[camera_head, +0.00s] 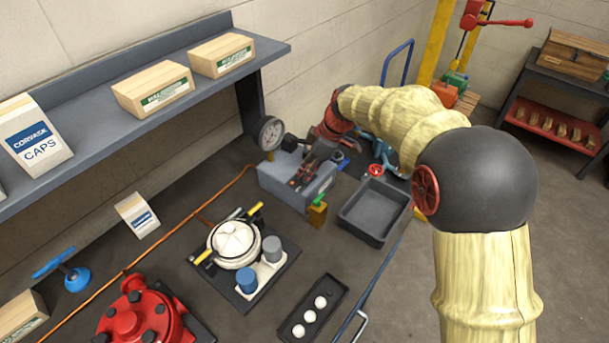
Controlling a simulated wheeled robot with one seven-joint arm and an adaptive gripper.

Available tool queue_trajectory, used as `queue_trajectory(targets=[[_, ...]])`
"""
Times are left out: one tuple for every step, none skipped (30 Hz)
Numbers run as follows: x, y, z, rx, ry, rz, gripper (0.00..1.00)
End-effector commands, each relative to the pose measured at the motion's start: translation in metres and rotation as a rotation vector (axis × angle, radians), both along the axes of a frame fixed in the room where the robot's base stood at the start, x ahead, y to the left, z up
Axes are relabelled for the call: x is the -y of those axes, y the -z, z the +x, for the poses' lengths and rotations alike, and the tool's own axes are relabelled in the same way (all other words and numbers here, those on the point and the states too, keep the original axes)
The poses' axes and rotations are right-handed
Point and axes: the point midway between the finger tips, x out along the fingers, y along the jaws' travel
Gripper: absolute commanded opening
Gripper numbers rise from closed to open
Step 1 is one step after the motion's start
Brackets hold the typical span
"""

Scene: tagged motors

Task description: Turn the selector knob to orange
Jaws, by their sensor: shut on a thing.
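A grey box (282,182) stands on the dark bench near the middle of the view, below a round dial gauge. My gripper (301,179) reaches down from the upper right onto the top of this box. Its fingers are shut on what appears to be the selector knob, which they almost wholly hide. Small red or orange details show around the fingertips. I cannot make out which colour the knob points to.
The round gauge (270,133) stands close behind my gripper. An empty dark tray (345,225) lies to the right. A white round motor (236,243) and a red motor (140,318) are nearer.

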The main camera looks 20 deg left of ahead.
Motion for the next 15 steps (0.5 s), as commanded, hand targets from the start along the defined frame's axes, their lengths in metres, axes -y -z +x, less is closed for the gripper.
queue_trajectory(targets=[[0.0,0.0005,0.0014,0.0,-0.038,0.0,0.0],[0.0,0.0004,0.0014,0.002,-0.061,0.0,0.0],[0.0,0.0004,0.0012,0.0,-0.092,-0.001,0.0],[-0.0001,0.0003,0.0016,0.001,-0.112,-0.001,0.0],[-0.0001,0.0004,0.0014,0.0,-0.133,-0.001,0.0],[0.0,0.0003,0.0013,0.001,-0.159,-0.001,0.0],[-0.0001,0.0,0.0016,0.002,-0.176,-0.001,0.0],[-0.0001,-0.0003,0.0015,0.002,-0.194,-0.001,0.0],[0.0,-0.0002,0.0015,0.001,-0.214,-0.001,0.0],[0.0,0.0,0.0015,0.002,-0.229,-0.001,0.0],[-0.0001,0.0001,0.0015,0.001,-0.241,-0.002,0.0],[-0.0001,0.0001,0.0015,0.001,-0.257,-0.002,0.0],[0.0,0.0,0.0016,0.001,-0.268,-0.002,0.0],[0.0,0.0,0.0017,0.001,-0.277,-0.002,0.0],[0.0,0.0002,0.0017,0.002,-0.288,-0.002,0.0]])
